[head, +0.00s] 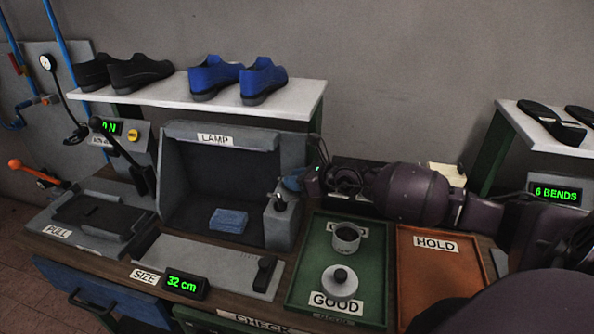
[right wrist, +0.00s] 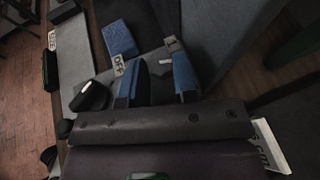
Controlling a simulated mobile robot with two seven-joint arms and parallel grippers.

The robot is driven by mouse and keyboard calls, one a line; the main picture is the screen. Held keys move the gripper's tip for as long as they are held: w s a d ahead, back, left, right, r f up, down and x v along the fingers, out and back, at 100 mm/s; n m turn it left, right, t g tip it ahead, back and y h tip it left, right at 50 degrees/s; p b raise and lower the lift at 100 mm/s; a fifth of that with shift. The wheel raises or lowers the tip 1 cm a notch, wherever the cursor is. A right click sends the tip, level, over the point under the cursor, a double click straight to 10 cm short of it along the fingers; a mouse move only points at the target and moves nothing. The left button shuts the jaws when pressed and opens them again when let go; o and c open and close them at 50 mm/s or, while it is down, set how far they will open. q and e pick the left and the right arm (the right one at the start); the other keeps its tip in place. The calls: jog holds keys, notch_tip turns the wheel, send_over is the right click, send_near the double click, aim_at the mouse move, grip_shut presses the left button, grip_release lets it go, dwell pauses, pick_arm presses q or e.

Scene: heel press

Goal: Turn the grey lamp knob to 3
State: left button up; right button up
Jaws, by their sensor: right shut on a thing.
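The lamp booth (head: 210,134), labelled LAMP, stands at the middle left of the head view, with a grey control box (head: 280,228) on its right side. My right gripper (head: 292,182) reaches in from the right to the top of this box. In the right wrist view its blue fingers (right wrist: 160,82) straddle the grey knob (right wrist: 159,70) and are shut on it; the fingers partly hide it. A white mark shows near the knob's edge, between the OFF label (right wrist: 118,65) and the 1 label (right wrist: 172,43), closer to 1. No 3 label is visible. My left gripper is out of view.
A blue block (head: 228,220) lies in the booth. The green GOOD tray (head: 304,262) and orange HOLD tray (head: 440,280) lie right of the booth, under my right arm. A SIZE gauge with a black slider (head: 264,274) is in front. Shoes stand on a shelf (head: 300,101) above.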

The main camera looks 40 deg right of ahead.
jog(key=shift+a+m+h+p, duration=0.1)
jog(key=shift+m+h+p, duration=0.2)
jog(key=shift+m+p, duration=0.1)
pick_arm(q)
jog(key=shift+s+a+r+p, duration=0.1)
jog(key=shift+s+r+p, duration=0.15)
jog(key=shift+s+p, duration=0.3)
pick_arm(e)
jog(key=shift+a+m+t+h, duration=0.1)
jog(key=shift+m+t+h, duration=0.4)
jog(key=shift+m+h, duration=0.3)
pick_arm(q)
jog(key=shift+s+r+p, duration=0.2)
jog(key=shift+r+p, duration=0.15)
jog(key=shift+p, duration=0.1)
pick_arm(e)
jog(key=shift+s+a+m+h, duration=0.1)
jog(key=shift+a+m+h, duration=0.05)
jog(key=shift+m+h, duration=0.6)
jog(key=shift+a+m+h, duration=0.15)
jog(key=shift+m+h, duration=0.4)
jog(key=shift+h, duration=0.3)
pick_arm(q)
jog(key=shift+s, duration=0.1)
pick_arm(e)
jog(key=shift+m+h, duration=0.5)
jog(key=shift+h, duration=0.2)
jog(key=o, duration=0.6)
jog(key=shift+o, duration=0.2)
